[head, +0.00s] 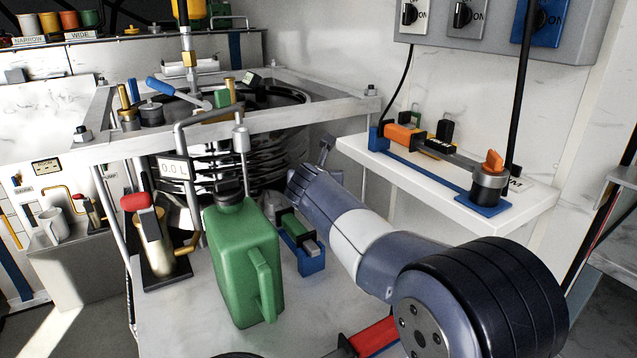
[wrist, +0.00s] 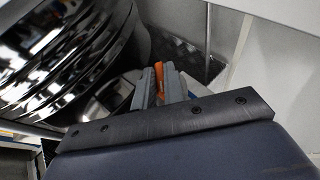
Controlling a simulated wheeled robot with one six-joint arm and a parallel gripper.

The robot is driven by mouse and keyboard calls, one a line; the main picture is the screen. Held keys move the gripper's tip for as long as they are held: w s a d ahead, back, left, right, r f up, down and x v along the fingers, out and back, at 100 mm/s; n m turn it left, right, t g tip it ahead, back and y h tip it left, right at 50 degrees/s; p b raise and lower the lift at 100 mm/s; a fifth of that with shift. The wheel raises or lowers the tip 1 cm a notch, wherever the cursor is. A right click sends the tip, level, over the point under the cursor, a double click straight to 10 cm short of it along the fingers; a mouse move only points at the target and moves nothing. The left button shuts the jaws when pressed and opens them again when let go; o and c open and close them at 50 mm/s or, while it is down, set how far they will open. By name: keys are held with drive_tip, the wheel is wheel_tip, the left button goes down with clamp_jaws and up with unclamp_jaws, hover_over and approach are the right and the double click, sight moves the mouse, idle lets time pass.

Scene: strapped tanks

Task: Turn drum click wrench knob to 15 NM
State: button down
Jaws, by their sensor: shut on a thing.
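In the wrist view my gripper (wrist: 160,78) has its two grey jaws closed around a narrow orange piece (wrist: 159,69), beside the shiny black drum (wrist: 55,60). Only a thin strip of the orange piece shows, and any scale or reading on it is hidden. In the head view my arm reaches up and left toward the drum, and its far end hides what the jaws hold. A tool with a green grip (head: 296,225) lies in a blue holder (head: 312,261) left of my arm. I cannot tell whether the orange piece belongs to it.
A green jerrycan (head: 240,262) stands left of my arm. On the right a white shelf (head: 400,178) carries an orange-handled tool (head: 402,136) and an orange knob (head: 494,161) on a dark base. A metal frame (head: 330,116) surrounds the drum top. A red tool (head: 372,338) lies below my arm.

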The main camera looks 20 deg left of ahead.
drive_tip(key=shift+f+m+h, duration=0.15)
drive_tip(key=shift+m+h, duration=0.45)
drive_tip(key=shift+h, duration=0.1)
drive_tip(key=c, duration=1.5)
unclamp_jaws()
drive_tip(key=p+v, duration=0.2)
drive_tip(key=v, duration=0.8)
drive_tip(key=shift+s+d, duration=0.15)
drive_tip(key=shift+s, duration=0.25)
drive_tip(key=shift+w, duration=0.1)
drive_tip(key=b+x, duration=0.1)
drive_tip(key=x, duration=0.4)
drive_tip(key=b+x, duration=0.1)
drive_tip(key=x, duration=0.4)
drive_tip(key=shift+w, duration=0.35)
drive_tip(key=shift+y, duration=0.3)
